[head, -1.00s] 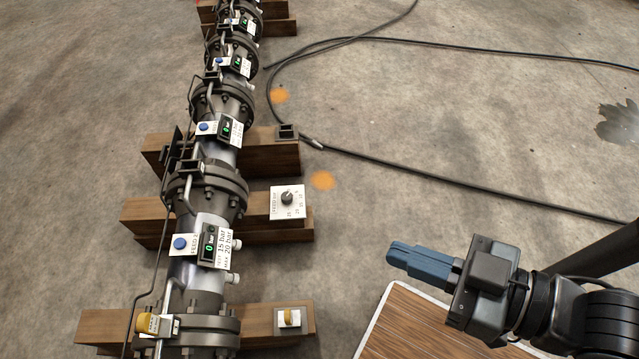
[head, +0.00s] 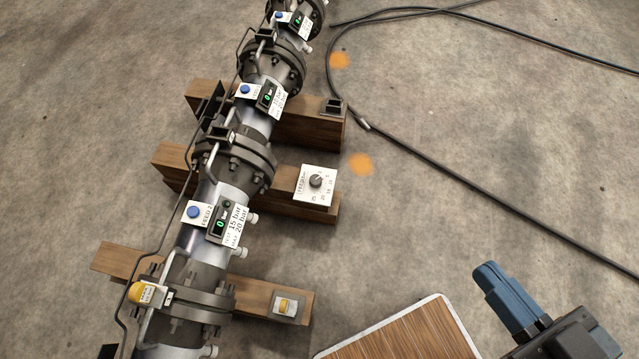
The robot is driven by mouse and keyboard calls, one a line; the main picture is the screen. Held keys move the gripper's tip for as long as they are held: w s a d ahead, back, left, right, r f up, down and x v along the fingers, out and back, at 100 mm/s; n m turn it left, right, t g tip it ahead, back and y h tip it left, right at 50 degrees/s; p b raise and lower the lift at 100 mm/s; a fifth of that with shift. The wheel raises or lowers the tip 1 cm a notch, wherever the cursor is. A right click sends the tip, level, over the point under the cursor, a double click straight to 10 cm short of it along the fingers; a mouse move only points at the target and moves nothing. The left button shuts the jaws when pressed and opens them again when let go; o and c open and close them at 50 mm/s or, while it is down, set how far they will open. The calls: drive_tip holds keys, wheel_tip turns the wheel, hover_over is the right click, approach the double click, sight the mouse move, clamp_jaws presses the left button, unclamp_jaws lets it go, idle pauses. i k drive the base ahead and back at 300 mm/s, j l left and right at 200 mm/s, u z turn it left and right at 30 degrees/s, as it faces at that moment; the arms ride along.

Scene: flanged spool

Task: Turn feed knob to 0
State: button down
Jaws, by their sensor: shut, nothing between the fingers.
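The feed knob (head: 316,181) is a small dark round knob on a white dial plate (head: 309,198) with printed numbers. The plate sits on the end of a wooden beam, right of the pipe. The knob's pointer is too small to read for certain. My gripper (head: 490,272) has blue fingers, shut and empty. It is at the lower right, well apart from the knob, with its fingertips towards the upper left.
The flanged pipe (head: 230,180) runs from lower left to top on wooden beams (head: 293,130). It carries gauges reading 0 and blue buttons (head: 194,212). A wood-topped board (head: 415,335) is below my gripper. A black cable (head: 450,182) crosses the floor.

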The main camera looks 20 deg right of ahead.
sight(316, 181)
drive_tip(key=i+l+u, duration=0.1)
drive_tip(key=u, duration=0.5)
drive_tip(key=i+l+u, duration=0.1)
drive_tip(key=l+u, duration=0.2)
drive_tip(key=l, duration=0.55)
drive_tip(key=l+u, duration=0.3)
drive_tip(key=l, duration=1.35)
